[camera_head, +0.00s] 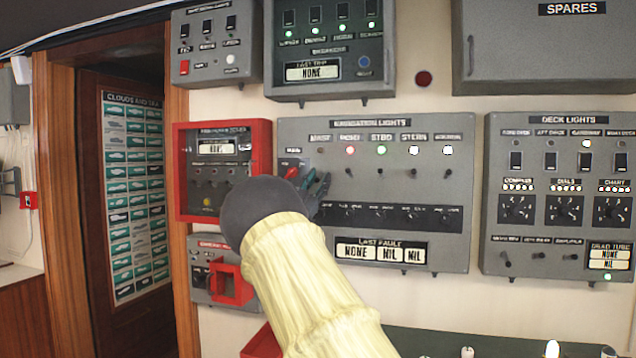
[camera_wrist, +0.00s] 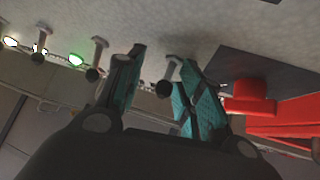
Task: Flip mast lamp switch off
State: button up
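The navigation lights panel (camera_head: 400,235) is grey and hangs on the wall in the middle of the head view. The mast column is its leftmost lamp column, and its lamp (camera_head: 319,150) shows no bright glow.
A red handle (camera_head: 291,173) is close left of my fingers; the red part (camera_wrist: 248,98) is at right in the wrist view. The neighbouring toggle (camera_wrist: 97,55) is just beyond the other finger. Port (camera_head: 350,150), starboard (camera_head: 381,150) and stern (camera_head: 414,150) lamps glow.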

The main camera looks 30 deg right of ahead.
jog(key=shift+a, duration=0.45)
jog(key=v, duration=1.1)
jog(key=shift+s+f, duration=0.15)
jog(key=shift+f, duration=0.15)
